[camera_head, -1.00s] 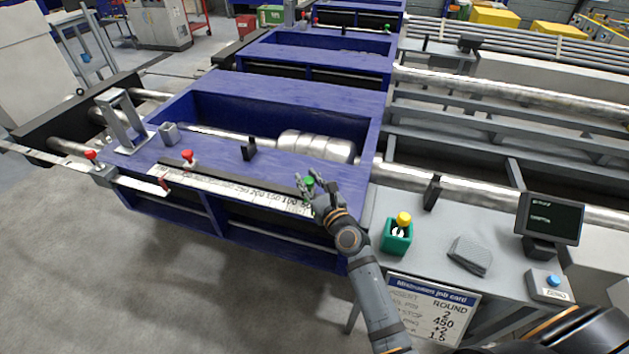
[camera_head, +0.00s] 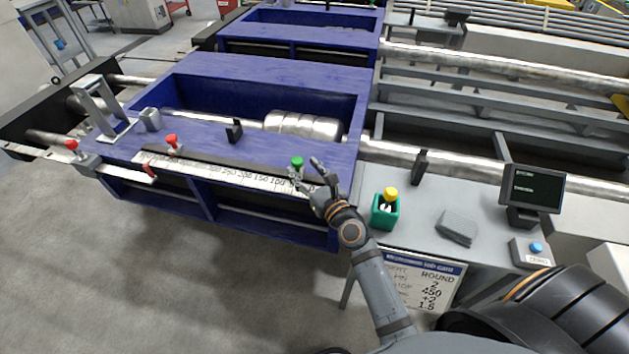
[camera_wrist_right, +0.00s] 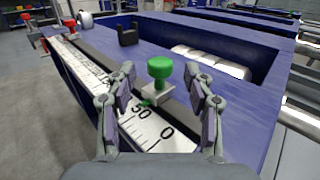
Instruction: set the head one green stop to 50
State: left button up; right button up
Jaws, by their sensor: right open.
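In the right wrist view the green stop (camera_wrist_right: 160,70) has a round green knob on a small grey block, beside the scale's 50 mark. My right gripper (camera_head: 306,172) is open beside the stop. In the wrist view its two fingers (camera_wrist_right: 165,98) stand left and right of the stop, apart from the knob. My left gripper is not in view.
A red stop (camera_head: 171,142) stands further left along the scale, with a black bracket (camera_head: 234,130) behind.

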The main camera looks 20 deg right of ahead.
jog(key=s+d, duration=0.1)
jog(key=s, duration=0.6)
jog(key=shift+s+d, duration=0.2)
jog(key=shift+d, duration=0.05)
